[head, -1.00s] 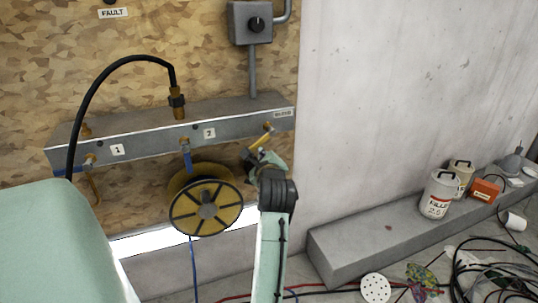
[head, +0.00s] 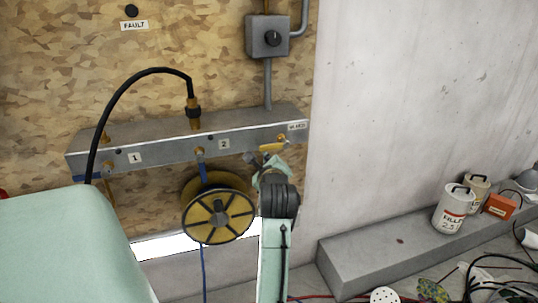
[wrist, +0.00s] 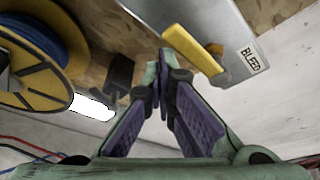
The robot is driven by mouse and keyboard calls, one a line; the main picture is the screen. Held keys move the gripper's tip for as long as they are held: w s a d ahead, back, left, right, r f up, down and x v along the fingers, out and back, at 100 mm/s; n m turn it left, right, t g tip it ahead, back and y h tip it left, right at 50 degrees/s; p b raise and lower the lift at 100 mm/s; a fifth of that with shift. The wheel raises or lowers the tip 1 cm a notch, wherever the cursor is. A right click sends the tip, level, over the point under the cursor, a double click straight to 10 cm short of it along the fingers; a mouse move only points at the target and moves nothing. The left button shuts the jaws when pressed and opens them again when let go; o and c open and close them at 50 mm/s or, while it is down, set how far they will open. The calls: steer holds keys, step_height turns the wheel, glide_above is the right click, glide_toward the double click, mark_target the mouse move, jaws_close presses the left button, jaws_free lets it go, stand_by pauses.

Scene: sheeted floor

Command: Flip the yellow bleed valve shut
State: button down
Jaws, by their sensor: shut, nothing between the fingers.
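The yellow bleed valve lever (head: 272,147) is at the right end of the grey manifold (head: 232,133), below the bleed label. In the wrist view, the lever (wrist: 192,47) runs slantwise beside the BLEED label (wrist: 253,60). My gripper (wrist: 165,57) is shut and empty, its fingertips close to the lever's free end; I cannot tell whether they touch. In the head view, my gripper (head: 265,162) is just below the lever and partly hidden by my wrist.
A yellow and black hose reel (head: 218,214) hangs left of my arm. A black hose (head: 120,90) arches over the manifold. A grey switch box (head: 268,37) is above.

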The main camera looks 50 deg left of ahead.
steer(key=shift+s+r, duration=0.15)
steer(key=shift+r, duration=0.1)
steer(key=v, duration=1.1)
steer(key=shift+d, duration=0.45)
steer(key=shift+s+f, duration=0.1)
